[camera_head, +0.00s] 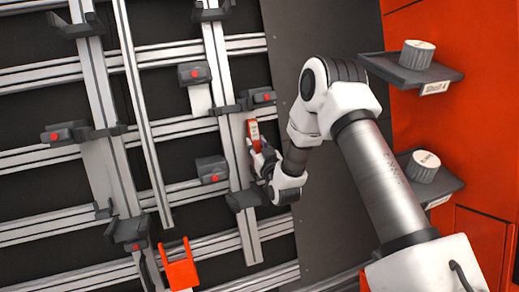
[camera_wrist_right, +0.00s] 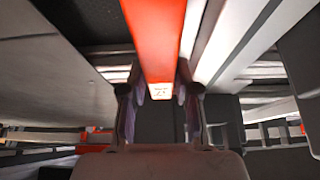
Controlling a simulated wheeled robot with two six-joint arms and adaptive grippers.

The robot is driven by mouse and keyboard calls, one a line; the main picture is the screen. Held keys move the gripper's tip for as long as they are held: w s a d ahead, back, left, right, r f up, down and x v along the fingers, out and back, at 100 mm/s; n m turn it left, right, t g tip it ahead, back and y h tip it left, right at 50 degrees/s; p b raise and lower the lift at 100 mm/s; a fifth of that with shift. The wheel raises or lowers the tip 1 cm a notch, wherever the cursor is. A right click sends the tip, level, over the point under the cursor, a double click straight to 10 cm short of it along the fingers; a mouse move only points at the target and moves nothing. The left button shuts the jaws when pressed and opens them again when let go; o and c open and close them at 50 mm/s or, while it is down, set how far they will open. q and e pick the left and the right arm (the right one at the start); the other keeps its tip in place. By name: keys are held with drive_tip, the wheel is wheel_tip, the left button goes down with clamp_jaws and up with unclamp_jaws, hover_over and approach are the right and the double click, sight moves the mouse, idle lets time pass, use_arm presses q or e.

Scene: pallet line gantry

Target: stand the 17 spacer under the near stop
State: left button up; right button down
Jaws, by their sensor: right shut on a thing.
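My right gripper (camera_head: 262,160) is shut on an orange bar-shaped spacer (camera_head: 253,133) with a pale label, held roughly upright in front of a vertical aluminium rail. In the right wrist view the orange spacer (camera_wrist_right: 157,40) runs up from between the fingers (camera_wrist_right: 160,95); its small label is too blurred to read surely. A dark stop block with a red button (camera_head: 262,97) is just above and right of the spacer's top; I cannot tell whether they touch. Another dark block (camera_head: 212,170) sits to the left of the gripper. Which is the near stop is unclear. My left gripper is not in view.
Several more dark blocks, such as one at upper middle (camera_head: 194,73), sit on the rail frame. An orange bracket (camera_head: 180,270) is at the lower left. At right, an upper shelf (camera_head: 385,67) and a lower shelf each hold a pale ridged cylinder (camera_head: 417,54).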

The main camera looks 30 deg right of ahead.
drive_tip(key=shift+w+f, duration=0.2)
drive_tip(key=shift+w, duration=0.2)
drive_tip(key=shift+w+d+b, duration=0.1)
drive_tip(key=shift+w+b, duration=0.1)
drive_tip(key=shift+b, duration=0.1)
drive_tip(key=shift+s+f, duration=0.2)
drive_tip(key=shift+f, duration=0.2)
idle(0.5)
drive_tip(key=c, duration=0.8)
unclamp_jaws()
drive_tip(key=shift+o, duration=0.2)
drive_tip(key=v, duration=1.2)
